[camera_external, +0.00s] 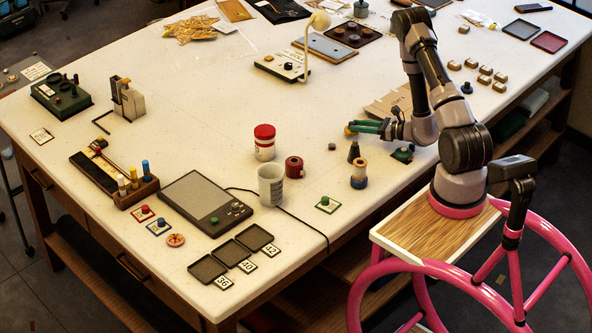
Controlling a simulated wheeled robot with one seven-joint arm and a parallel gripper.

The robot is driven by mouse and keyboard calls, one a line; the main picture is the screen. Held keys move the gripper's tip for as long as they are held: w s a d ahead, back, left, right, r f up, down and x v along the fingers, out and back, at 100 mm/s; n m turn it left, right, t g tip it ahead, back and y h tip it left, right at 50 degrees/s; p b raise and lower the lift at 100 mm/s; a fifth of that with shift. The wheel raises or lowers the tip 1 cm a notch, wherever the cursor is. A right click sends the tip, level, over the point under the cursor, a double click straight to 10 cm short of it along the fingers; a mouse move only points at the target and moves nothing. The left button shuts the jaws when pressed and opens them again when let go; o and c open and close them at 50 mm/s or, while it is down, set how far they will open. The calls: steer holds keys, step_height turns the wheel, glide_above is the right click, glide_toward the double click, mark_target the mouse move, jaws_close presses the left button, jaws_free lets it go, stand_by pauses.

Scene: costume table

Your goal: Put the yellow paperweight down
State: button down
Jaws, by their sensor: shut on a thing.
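My gripper (357,127), with green fingers, reaches left over the right half of the white table (240,120). It is shut on a small yellow thing at its tips, which I take to be the yellow paperweight (348,130). The fingers hide part of it. I cannot tell exactly how high it is above the table top.
Close to my gripper are a dark cone (354,151), a dark green piece (402,154) and a cork-coloured spool (359,173). A red-lidded jar (264,142) and a grey cup (270,186) stand to the left. The table's middle, left of my gripper, is mostly clear.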

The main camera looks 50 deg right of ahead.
steer(key=shift+f, duration=0.2)
steer(key=shift+f, duration=0.5)
steer(key=c, duration=0.6)
jaws_free()
steer(key=shift+s+f, duration=0.1)
